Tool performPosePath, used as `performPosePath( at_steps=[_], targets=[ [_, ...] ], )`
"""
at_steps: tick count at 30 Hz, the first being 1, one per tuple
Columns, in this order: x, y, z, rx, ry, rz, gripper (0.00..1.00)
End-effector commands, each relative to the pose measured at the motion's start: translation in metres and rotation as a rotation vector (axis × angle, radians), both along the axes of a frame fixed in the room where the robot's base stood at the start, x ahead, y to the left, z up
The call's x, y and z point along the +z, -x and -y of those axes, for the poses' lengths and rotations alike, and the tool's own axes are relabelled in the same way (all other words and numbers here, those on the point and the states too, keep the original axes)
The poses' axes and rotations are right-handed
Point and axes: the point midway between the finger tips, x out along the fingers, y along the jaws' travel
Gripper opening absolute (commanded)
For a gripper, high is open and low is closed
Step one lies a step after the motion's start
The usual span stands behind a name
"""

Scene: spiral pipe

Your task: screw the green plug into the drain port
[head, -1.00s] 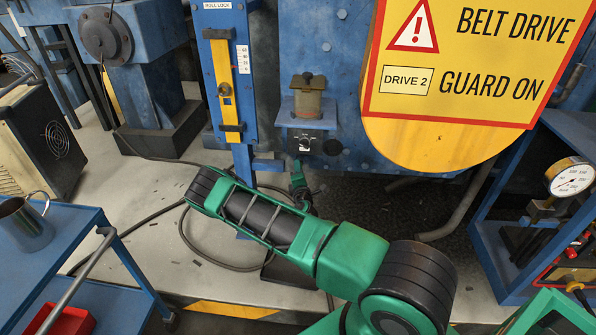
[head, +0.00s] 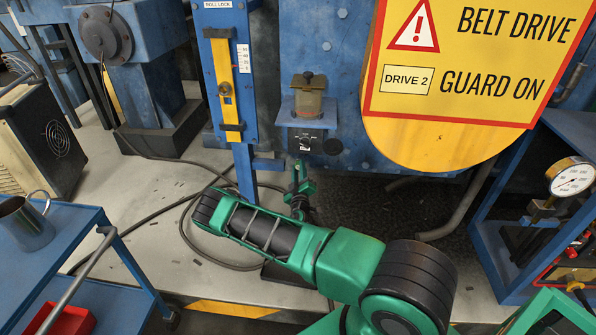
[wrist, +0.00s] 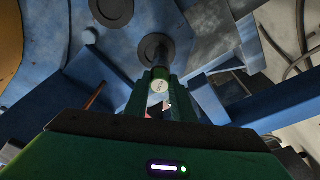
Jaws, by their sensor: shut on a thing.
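The plug is too small to make out there. In the wrist view a dark round flange (wrist: 157,47) lies just beyond the fingertips, in line with the plug. Which opening is the drain port, and whether the plug touches it, I cannot tell.
A blue upright with a yellow slide (head: 224,85) stands left of the gripper. The yellow guard sign (head: 460,70) hangs to the upper right. A blue cart (head: 75,240) is at the left, and a cable (head: 185,215) lies on the floor.

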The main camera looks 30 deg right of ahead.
Motion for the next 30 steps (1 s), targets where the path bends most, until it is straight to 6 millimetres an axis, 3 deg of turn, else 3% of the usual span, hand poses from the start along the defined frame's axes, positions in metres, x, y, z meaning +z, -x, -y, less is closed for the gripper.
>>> performPosePath(
  at_steps=[6, 15, 16, 17, 26, 30],
  targets=[
    [-0.0031, 0.0, -0.0008, 0.002, -0.182, 0.135, 0.0],
    [-0.004, 0.0012, 0.001, -0.002, -0.209, 0.154, 0.0],
    [-0.0042, 0.0014, 0.0012, -0.002, -0.209, 0.154, 0.29],
    [-0.0041, 0.0014, 0.0013, -0.002, -0.208, 0.153, 0.33],
    [-0.0025, 0.0012, 0.0014, -0.002, -0.193, 0.146, 0.33],
    [-0.0012, 0.001, 0.0008, 0.0, -0.079, 0.058, 0.33]
  ],
)
